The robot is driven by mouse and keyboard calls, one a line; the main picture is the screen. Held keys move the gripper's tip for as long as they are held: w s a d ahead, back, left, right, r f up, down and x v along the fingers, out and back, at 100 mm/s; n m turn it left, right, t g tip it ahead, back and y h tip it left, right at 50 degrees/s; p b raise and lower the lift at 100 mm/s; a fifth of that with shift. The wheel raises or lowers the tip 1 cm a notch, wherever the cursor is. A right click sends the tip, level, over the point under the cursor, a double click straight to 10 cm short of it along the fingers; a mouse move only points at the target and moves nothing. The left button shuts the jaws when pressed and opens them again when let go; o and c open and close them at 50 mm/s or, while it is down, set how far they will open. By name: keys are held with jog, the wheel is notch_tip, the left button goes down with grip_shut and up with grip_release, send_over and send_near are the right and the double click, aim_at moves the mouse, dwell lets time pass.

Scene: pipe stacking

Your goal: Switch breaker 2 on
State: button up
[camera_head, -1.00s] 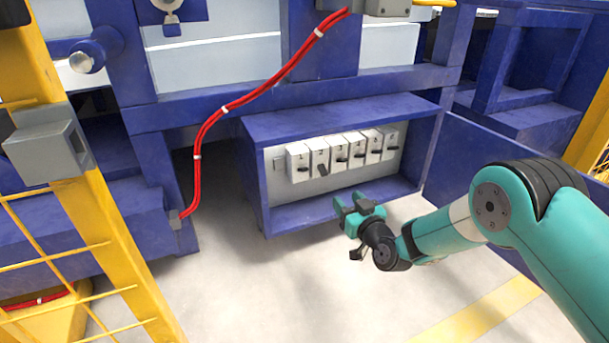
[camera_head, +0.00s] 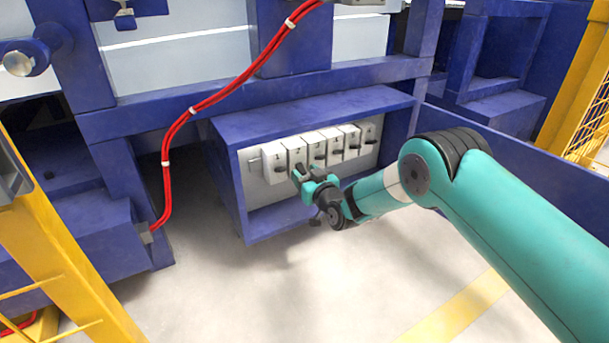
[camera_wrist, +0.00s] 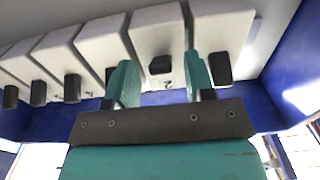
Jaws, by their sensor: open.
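Breaker 2 (camera_head: 295,146) is a white block with a dark lever, second from the left in the panel row. Its lever is hidden behind my gripper in the head view.
Breaker 1 (camera_head: 272,155) and breaker 3 (camera_head: 316,142) stand close on either side, with several more to the right. A red cable (camera_head: 168,175) hangs left. Bare floor lies in front.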

aim_at(301, 167)
jog(key=shift+a, duration=0.1)
grip_shut()
jog(key=shift+s+r+g+p, duration=0.1)
jog(key=shift+r+g+p, duration=0.4)
jog(key=shift+p, duration=0.7)
jog(key=r+g+h+p, duration=0.1)
jog(key=p, duration=0.2)
jog(key=shift+g+h+p, duration=0.3)
jog(key=shift+p, duration=0.1)
jog(key=g+p, duration=0.1)
jog(key=g+h+p, duration=0.1)
jog(key=shift+r+p, duration=0.3)
jog(key=shift+w+r+g+h+p, duration=0.15)
jog(key=shift+g+h+p, duration=0.2)
jog(key=shift+g+h, duration=0.2)
jog(key=shift+w+r+g+h+p, duration=0.1)
jog(key=shift+r+g+h+p, duration=0.05)
jog(key=shift+g+h+p, duration=0.3)
jog(key=shift+g, duration=0.3)
